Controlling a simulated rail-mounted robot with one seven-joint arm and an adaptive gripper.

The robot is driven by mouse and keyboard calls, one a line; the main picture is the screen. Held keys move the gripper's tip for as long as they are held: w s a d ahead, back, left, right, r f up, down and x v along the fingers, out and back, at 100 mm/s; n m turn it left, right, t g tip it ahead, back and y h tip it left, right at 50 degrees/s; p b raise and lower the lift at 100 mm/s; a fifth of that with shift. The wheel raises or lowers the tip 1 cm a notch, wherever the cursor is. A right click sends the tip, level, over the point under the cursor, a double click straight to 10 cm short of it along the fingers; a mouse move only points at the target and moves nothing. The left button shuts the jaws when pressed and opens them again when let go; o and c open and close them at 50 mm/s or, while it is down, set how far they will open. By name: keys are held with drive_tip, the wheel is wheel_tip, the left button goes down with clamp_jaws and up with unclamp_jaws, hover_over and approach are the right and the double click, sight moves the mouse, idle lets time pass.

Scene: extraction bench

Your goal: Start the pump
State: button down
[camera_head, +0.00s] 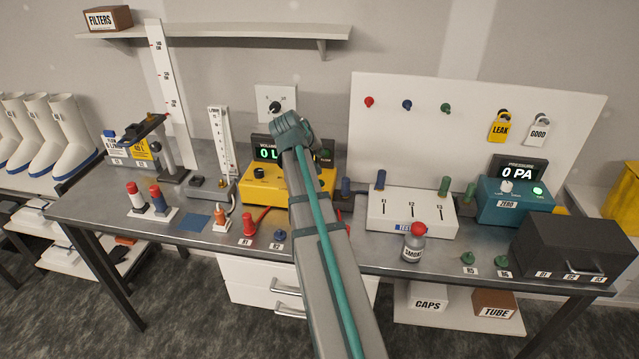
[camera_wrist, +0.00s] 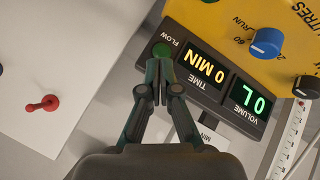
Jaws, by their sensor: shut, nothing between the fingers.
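The pump appears to be the yellow unit (camera_head: 262,184) in the middle of the bench, partly hidden by my arm. Its dark display (camera_wrist: 213,80) reads 0 MIN and 0 L in the wrist view, where the picture is turned over. A round green piece (camera_wrist: 163,50) sits by the word FLOW at the display's end. My gripper (camera_wrist: 158,70) is shut and empty, its tips overlapping that green piece in view; contact cannot be told.
A white board (camera_head: 470,120) with coloured pegs stands behind. Right of the pump are a white slider box (camera_head: 405,212), a red-topped bottle (camera_head: 415,245), a teal pressure unit (camera_head: 515,205) and a black box (camera_head: 565,250).

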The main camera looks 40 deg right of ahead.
drive_tip(key=shift+f+b, duration=2.15)
drive_tip(key=shift+f, duration=1.9)
drive_tip(key=shift+f, duration=0.1)
drive_tip(key=shift+f, duration=0.35)
drive_tip(key=shift+f+b, duration=0.4)
drive_tip(key=shift+b, duration=0.05)
drive_tip(key=shift+r, duration=0.2)
drive_tip(key=shift+r+p, duration=0.5)
drive_tip(key=shift+r, duration=0.15)
drive_tip(key=shift+r, duration=0.15)
drive_tip(key=shift+r+p, duration=1.5)
drive_tip(key=shift+r, duration=0.9)
